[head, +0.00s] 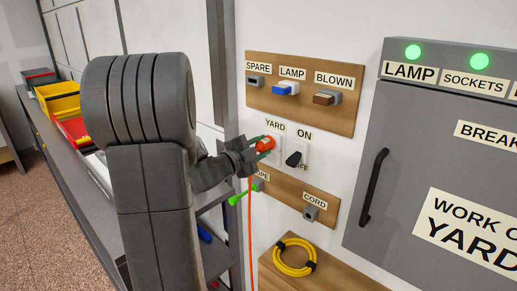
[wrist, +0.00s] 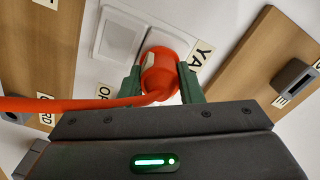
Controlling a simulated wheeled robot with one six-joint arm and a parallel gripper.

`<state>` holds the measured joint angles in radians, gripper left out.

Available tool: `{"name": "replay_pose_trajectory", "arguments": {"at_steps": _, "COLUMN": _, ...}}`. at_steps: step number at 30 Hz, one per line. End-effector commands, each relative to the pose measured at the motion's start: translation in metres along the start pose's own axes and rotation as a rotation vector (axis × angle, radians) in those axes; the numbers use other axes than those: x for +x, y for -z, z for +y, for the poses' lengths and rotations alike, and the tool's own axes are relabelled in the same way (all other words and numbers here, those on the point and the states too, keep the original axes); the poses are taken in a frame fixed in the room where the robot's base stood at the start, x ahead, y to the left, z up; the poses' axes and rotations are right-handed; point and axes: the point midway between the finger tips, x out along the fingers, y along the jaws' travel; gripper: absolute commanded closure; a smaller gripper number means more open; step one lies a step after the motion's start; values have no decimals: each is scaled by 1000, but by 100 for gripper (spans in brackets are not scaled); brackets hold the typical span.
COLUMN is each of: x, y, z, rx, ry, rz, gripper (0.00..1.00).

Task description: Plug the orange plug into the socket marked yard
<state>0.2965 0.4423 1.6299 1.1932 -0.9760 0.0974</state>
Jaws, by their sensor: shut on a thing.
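The orange plug (head: 265,145) is between the fingers of my gripper (head: 258,147), at the wall socket marked YARD (head: 277,146). My gripper is shut on it. In the wrist view the round orange plug body (wrist: 160,75) sits between the two green fingers, in front of a white plate. The plug hides its own front end and most of the socket, so I cannot tell whether it is seated or just short of the face. The orange cord (head: 250,225) hangs down from the plug; in the wrist view it runs left.
A switch with a black lever (head: 294,159), marked ON and OFF, is close right of the socket. Wooden boards are above (head: 318,118) and below (head: 285,199). A grey breaker cabinet (head: 400,215) stands right.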

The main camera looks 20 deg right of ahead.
Motion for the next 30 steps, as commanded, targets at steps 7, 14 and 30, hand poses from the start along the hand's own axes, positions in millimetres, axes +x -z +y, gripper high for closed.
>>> {"name": "replay_pose_trajectory", "arguments": {"at_steps": 7, "x": 6, "y": 0, "z": 0, "rx": 0, "ry": 0, "rz": 0, "gripper": 94}}
{"name": "replay_pose_trajectory", "arguments": {"at_steps": 14, "x": 8, "y": 0, "z": 0, "rx": 0, "ry": 0, "rz": 0, "gripper": 41}}
{"name": "replay_pose_trajectory", "arguments": {"at_steps": 30, "x": -24, "y": -1, "z": 1, "rx": 1, "ry": 2, "rz": -3, "gripper": 41}}
